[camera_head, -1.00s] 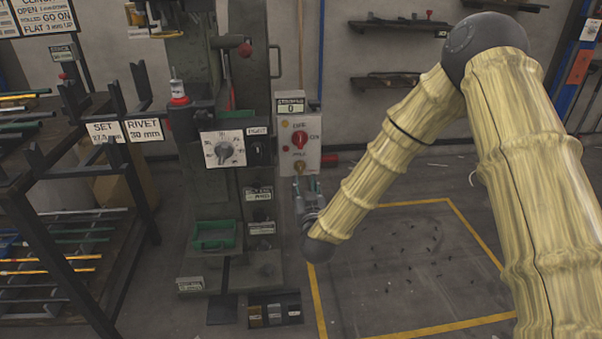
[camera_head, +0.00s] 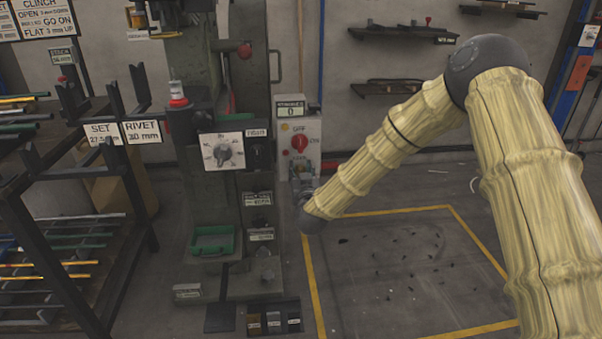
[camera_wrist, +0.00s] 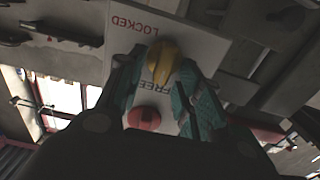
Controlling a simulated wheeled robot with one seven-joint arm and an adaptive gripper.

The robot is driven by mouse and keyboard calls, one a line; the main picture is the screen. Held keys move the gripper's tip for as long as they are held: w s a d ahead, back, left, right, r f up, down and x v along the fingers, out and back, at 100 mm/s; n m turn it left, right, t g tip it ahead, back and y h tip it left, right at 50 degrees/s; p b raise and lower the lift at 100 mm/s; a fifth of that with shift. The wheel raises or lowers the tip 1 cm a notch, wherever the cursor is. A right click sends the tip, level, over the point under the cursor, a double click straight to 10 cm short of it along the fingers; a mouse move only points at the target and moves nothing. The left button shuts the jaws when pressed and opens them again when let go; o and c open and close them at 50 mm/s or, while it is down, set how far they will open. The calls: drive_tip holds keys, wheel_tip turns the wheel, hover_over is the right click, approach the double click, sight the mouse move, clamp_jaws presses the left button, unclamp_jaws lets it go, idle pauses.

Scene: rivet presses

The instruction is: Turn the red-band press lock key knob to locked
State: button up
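The yellow key knob (camera_wrist: 163,62) is on a pale plate in the wrist view, with LOCKED printed above it and FREE below, both upside down. My gripper (camera_wrist: 164,66) has one teal finger on each side of the knob. The fingers look open, with a small gap at the left one; contact at the right one is unclear. The knob's pointing direction is hard to read. In the head view my gripper (camera_head: 301,184) is at the foot of the grey control box (camera_head: 313,130) and largely covers the knob.
A yellow-marked floor area (camera_head: 400,265) is open at right.

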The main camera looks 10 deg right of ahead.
clamp_jaws()
drive_tip(key=shift+m, duration=0.3)
drive_tip(key=m+p, duration=0.1)
drive_tip(key=m, duration=0.3)
drive_tip(key=d+m+p, duration=0.1)
drive_tip(key=m, duration=0.3)
drive_tip(key=shift+d+f, duration=0.1)
drive_tip(key=shift+f, duration=0.1)
drive_tip(key=m, duration=0.5)
drive_tip(key=shift+d+f, duration=0.2)
drive_tip(key=shift+f, duration=0.2)
drive_tip(key=shift+f+m+b, duration=0.2)
drive_tip(key=shift+m+b, duration=0.25)
drive_tip(key=shift+m, duration=1.65)
